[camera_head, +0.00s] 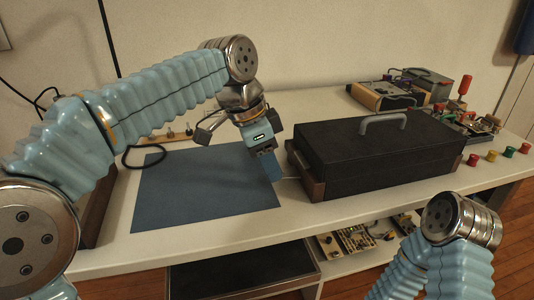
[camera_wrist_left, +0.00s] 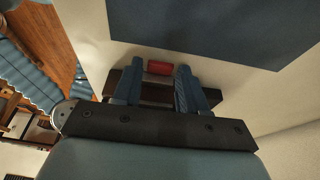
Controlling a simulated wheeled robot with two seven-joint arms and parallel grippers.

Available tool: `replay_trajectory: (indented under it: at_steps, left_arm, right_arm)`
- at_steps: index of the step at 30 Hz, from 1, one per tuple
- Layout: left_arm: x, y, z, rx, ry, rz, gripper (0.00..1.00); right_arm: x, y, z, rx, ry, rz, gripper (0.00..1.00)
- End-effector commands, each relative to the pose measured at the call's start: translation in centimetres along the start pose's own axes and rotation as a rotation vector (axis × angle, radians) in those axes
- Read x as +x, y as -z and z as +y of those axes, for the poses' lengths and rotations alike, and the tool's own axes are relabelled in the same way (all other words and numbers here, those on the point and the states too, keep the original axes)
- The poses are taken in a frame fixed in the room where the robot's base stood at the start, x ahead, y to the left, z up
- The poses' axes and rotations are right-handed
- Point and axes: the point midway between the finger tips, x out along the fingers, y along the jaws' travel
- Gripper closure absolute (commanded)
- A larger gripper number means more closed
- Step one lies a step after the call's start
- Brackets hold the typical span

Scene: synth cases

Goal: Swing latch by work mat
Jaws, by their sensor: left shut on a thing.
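A dark blue work mat (camera_head: 190,190) lies flat on the table; its edge also shows in the left wrist view (camera_wrist_left: 235,25). A black case (camera_head: 375,155) with a grey top handle (camera_head: 383,121) and wooden ends stands right of the mat. My left gripper (camera_head: 273,174) points down between the mat and the case's near wooden end (camera_head: 306,177). In the left wrist view its blue fingers (camera_wrist_left: 160,84) are shut on a small red piece (camera_wrist_left: 159,68), apparently the latch, beside dark brown wood. In the head view this piece is hidden. My right gripper is out of view.
Several coloured knobs (camera_head: 491,156) and a cluttered circuit board (camera_head: 475,121) are at the right. Boxed devices (camera_head: 388,95) stand behind the case. A dark loop of cable (camera_head: 130,157) lies at the mat's far left. A lower shelf holds circuit boards (camera_head: 355,238).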

Motion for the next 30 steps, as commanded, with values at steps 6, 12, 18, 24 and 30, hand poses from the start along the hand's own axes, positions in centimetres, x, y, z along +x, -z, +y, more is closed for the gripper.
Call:
replay_trajectory:
  at_steps: [6,12,18,24,30]
  left_arm:
    - [-1.8,1.3,0.0,0.001,-0.003,-0.151,0.88]
    - [-1.6,2.1,0.0,0.002,0.000,-0.299,0.88]
    - [-1.4,2.9,-0.1,0.000,0.002,-0.423,0.88]
    - [-1.5,3.4,0.0,0.001,0.002,-0.503,0.88]
    - [-1.6,3.6,0.0,0.001,0.002,-0.539,0.88]
  right_arm:
    - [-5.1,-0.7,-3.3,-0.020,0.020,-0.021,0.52]
    - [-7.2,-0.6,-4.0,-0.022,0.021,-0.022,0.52]
    - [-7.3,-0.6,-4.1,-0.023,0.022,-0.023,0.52]
    - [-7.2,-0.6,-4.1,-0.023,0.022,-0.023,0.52]
    - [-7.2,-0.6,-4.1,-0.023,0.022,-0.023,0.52]
